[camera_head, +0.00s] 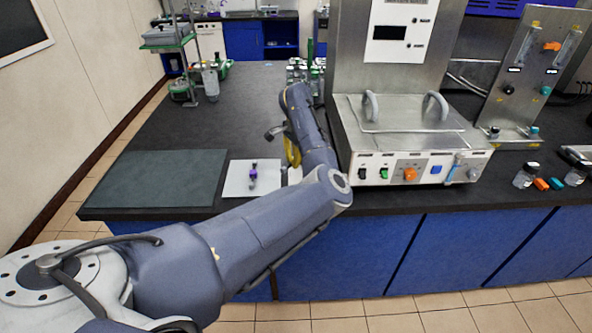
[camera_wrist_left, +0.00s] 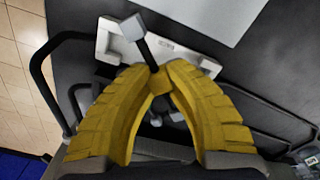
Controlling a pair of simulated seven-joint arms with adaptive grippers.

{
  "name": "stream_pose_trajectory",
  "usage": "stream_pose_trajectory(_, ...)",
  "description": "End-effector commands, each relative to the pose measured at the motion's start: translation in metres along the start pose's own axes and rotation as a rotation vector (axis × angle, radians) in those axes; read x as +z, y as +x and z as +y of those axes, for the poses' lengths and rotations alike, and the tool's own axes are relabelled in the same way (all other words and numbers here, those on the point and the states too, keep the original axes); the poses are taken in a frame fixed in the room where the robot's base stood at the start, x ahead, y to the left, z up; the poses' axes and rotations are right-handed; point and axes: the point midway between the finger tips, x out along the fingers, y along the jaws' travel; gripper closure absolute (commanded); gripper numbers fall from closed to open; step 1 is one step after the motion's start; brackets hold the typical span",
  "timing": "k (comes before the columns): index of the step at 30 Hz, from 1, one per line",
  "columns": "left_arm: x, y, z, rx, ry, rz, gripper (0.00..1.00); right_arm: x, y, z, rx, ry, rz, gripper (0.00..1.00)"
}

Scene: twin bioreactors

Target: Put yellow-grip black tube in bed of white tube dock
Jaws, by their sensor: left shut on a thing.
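My left gripper (camera_wrist_left: 160,75) is shut on the yellow grip (camera_wrist_left: 160,82) of the black tube (camera_wrist_left: 149,50), with the yellow fingers on either side. A pale grey cap (camera_wrist_left: 133,27) is on the tube's upper end in the left wrist view; its other end is partly hidden between the fingers. The white tube dock (camera_wrist_left: 110,42) lies just beyond the fingertips, and the tube crosses in front of it. I cannot tell whether they touch. In the head view the left gripper (camera_head: 291,150) shows small; my arm hides most of the dock. My right gripper is not in view.
A white mat (camera_head: 235,188) with a small purple item (camera_head: 253,173) lies left of my gripper, and a dark green mat (camera_head: 165,178) further left. A steel bioreactor unit (camera_head: 405,135) stands close on the right. Bottles (camera_head: 300,70) stand behind.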

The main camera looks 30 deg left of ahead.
Motion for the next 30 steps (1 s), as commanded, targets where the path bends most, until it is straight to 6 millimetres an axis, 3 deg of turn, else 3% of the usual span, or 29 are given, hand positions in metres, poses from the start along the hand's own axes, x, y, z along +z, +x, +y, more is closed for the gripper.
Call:
stream_pose_trajectory(5, 0.0, 0.008, 0.0, 0.001, 0.001, -0.001, 1.0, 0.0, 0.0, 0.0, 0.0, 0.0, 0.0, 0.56)
stream_pose_trajectory(14, 0.001, 0.041, -0.001, 0.0, 0.0, -0.002, 1.0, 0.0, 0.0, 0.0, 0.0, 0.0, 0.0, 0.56)
stream_pose_trajectory(27, 0.0, 0.046, 0.0, 0.0, -0.001, 0.0, 1.0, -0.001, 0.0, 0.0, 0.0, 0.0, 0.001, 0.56)
stream_pose_trajectory(28, 0.0, 0.046, 0.0, -0.001, -0.001, 0.0, 0.82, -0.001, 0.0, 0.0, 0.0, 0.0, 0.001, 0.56)
stream_pose_trajectory(30, 0.0, 0.046, 0.0, 0.0, -0.001, 0.0, 0.74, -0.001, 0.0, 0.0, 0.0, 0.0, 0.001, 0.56)
